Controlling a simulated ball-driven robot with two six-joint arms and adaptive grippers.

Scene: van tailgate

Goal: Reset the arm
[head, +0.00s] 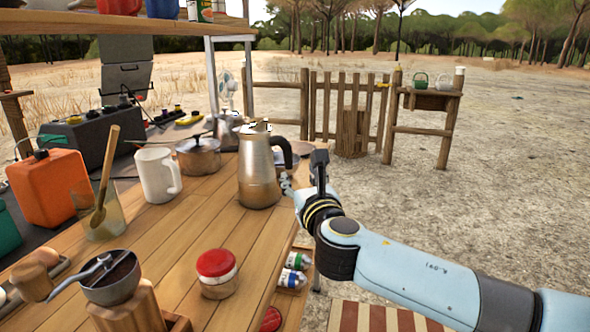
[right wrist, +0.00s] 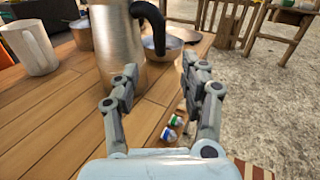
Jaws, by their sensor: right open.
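My right arm (head: 420,281) comes in from the right in the head view. Its gripper (head: 287,185) is beside the right side of a steel coffee pot (head: 259,172) with a black handle, at the right edge of the wooden tabletop. In the right wrist view my right gripper (right wrist: 157,80) is open, its fingers apart with nothing between them. The pot (right wrist: 116,45) stands upright beyond the left finger there, its black handle toward the space between the fingers. I cannot tell whether a finger touches the pot. My left gripper is not in view.
On the tabletop (head: 190,245) stand a white mug (head: 157,175), a lidded pan (head: 198,155), a red-lidded jar (head: 217,273) and a hand grinder (head: 112,280). Small bottles (head: 293,270) sit below the right edge. Open ground lies right, before a wooden fence (head: 345,105).

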